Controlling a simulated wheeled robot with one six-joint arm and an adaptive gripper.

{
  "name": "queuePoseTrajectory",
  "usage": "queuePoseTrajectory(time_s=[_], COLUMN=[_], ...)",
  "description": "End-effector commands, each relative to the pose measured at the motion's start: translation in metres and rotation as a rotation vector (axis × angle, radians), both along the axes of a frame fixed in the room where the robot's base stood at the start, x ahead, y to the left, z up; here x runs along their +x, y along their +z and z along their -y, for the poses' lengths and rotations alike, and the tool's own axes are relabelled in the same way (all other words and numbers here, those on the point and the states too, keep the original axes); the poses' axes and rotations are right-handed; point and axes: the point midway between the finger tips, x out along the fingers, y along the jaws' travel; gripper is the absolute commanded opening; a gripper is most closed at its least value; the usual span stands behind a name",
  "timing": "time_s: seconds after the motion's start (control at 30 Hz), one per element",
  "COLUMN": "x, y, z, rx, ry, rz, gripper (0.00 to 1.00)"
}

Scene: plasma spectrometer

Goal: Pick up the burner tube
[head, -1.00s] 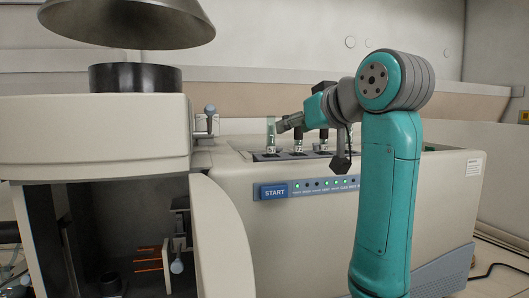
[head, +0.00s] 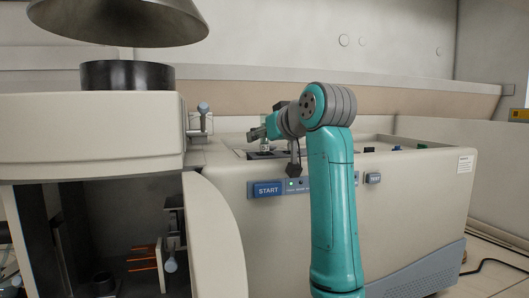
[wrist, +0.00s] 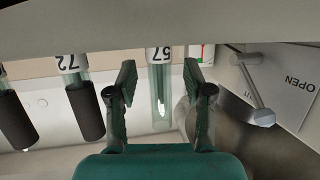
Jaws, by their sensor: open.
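A clear greenish glass tube (wrist: 160,92) with a white number label stands between the two fingers of my gripper (wrist: 159,88) in the wrist view. The label appears upside down and seems to read 57. My gripper is open, with a gap visible on both sides of the tube. Two more tubes with dark sleeves stand to the left in the wrist view; the nearer dark-sleeved tube (wrist: 82,100) is labelled 72. No mark shows which one is the burner tube. In the head view, my gripper (head: 257,133) is over the instrument top and partly hides the tubes.
The beige instrument (head: 410,225) has a blue START button (head: 267,190) on its front. A lever (wrist: 255,90) beside the word OPEN is at right in the wrist view. The taller housing (head: 90,135) with its open compartment stands left. A metal hood (head: 120,20) hangs above.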

Motion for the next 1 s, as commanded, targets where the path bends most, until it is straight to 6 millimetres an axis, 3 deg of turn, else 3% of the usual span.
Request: queuePoseTrajectory(time_s=[0.2,0.4,0.77,1.0], x=[0.001,0.0,0.0,0.0], y=[0.0,0.0,0.002,0.032], z=[0.0,0.0,0.0,0.0], rx=[0.0,0.0,0.001,0.001], ry=[0.0,0.0,0.0,-0.001], rz=[0.001,0.001,0.002,0.005], gripper=[0.52,0.01,0.0,0.0])
